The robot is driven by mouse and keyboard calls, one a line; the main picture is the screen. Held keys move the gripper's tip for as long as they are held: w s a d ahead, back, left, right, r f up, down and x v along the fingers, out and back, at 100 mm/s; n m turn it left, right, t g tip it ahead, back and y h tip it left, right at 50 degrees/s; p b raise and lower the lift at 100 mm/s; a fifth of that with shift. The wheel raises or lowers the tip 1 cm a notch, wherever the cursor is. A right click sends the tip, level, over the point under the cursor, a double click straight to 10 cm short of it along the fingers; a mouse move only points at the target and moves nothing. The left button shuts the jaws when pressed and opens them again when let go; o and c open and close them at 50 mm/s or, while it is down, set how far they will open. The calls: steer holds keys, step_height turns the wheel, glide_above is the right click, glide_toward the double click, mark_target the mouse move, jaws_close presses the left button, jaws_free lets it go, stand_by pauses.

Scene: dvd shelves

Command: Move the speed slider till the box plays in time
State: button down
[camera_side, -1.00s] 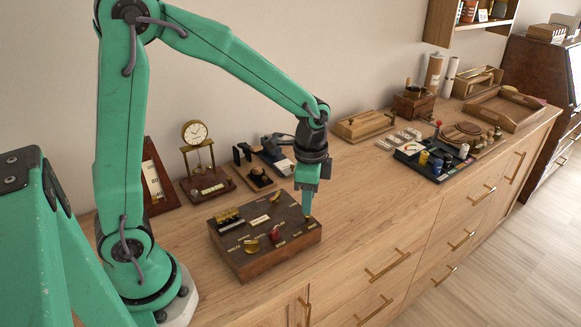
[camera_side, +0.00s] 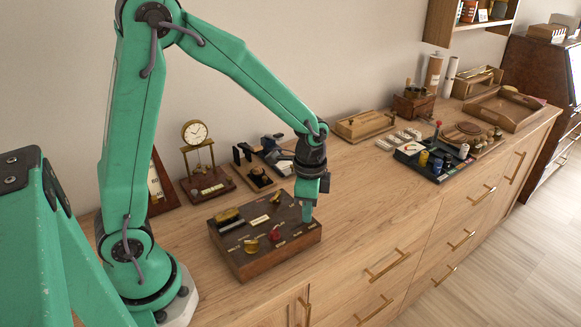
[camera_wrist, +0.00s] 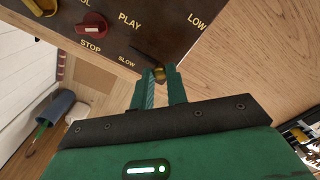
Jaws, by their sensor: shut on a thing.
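The dark wooden box (camera_side: 280,250) sits near the front of the cabinet top, with brass and red parts on its panel. My gripper (camera_side: 306,218) is at the panel's right corner in the side view. In the wrist view my gripper (camera_wrist: 158,74) is shut on the small brass slider knob (camera_wrist: 158,71), just beside the SLOW label (camera_wrist: 127,60). The fingers hide the knob in the side view and part of it in the wrist view. A red knob (camera_wrist: 91,26) by STOP and a brass part (camera_wrist: 40,5) also show there.
A small clock (camera_side: 195,133) on a stand and dark small items stand behind the box. A dark tray (camera_side: 432,168) with small jars lies farther right. Bare wood (camera_side: 365,205) lies between the box and this tray.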

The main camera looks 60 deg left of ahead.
steer(key=shift+s, duration=0.5)
steer(key=c, duration=1.4)
jaws_free()
steer(key=shift+r, duration=0.1)
step_height(320, 180, up, 8)
steer(key=shift+f, duration=0.15)
